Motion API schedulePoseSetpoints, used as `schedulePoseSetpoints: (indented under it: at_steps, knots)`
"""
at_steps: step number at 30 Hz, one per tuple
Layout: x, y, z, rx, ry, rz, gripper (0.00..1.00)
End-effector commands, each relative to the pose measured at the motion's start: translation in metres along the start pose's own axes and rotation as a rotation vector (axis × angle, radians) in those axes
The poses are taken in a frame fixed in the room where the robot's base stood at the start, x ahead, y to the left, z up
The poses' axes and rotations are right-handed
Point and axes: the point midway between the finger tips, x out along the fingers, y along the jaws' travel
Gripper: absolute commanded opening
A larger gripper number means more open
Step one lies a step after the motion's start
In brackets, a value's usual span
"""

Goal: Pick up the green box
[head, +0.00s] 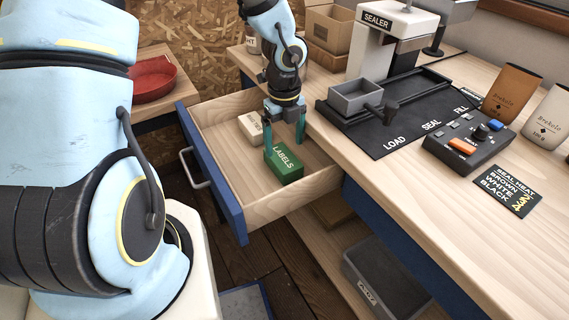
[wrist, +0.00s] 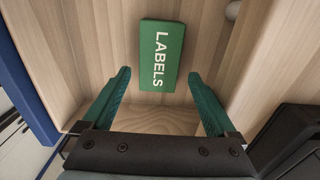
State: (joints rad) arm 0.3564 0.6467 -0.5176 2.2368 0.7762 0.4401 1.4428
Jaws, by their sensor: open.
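The green box (head: 284,165) with "LABELS" on it lies in the open wooden drawer (head: 235,211), near its front right side. In the wrist view the green box (wrist: 162,55) lies flat on the drawer floor, ahead of my fingers and roughly between their lines. My gripper (head: 284,140) points down over the drawer, at the box's far side in the head view. In the wrist view my gripper (wrist: 160,88) has its two teal fingers wide apart, with nothing between them. I cannot tell the exact height of the fingertips above the box.
A pale box (head: 250,127) lies in the drawer behind my gripper. The drawer's blue front (head: 212,180) and wooden walls enclose the space. The bench top (head: 440,210) with the sealer (head: 392,35) and grey tray (head: 356,97) is at right.

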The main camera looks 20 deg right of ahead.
Motion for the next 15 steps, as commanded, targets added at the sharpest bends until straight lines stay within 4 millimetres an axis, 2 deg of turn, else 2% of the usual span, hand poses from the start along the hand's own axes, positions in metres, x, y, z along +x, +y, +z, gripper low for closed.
schedulePoseSetpoints:
  at_steps: [7,15]
  knots:
    - [0.02,0.0,0.0,-0.001,0.001,0.001,0.93]
    - [0.062,0.001,0.0,-0.002,0.001,0.002,0.93]
